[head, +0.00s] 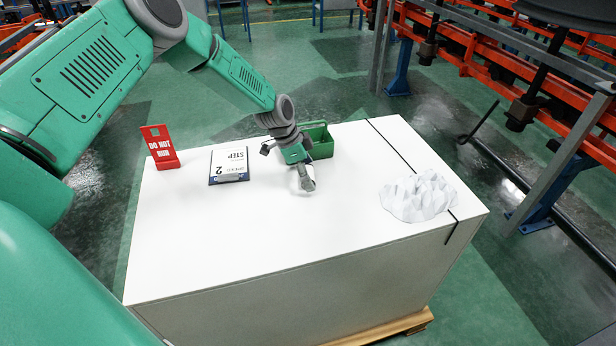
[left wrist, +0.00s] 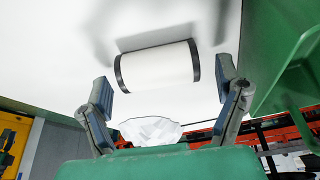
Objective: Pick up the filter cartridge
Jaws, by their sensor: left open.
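The filter cartridge (left wrist: 157,66) is a white cylinder with a black band at each end. It lies on the white table top (head: 220,230). In the left wrist view it is just beyond and between the two spread fingers of my left gripper (left wrist: 165,82), with a gap on each side. In the head view my left gripper (head: 302,181) reaches down low over the table's middle. It is open and holds nothing. There the cartridge is mostly hidden by the gripper and hard to make out against the white top. My right gripper is not in view.
A green open box with a handle (head: 321,140) stands close behind the gripper. The table's front left is clear.

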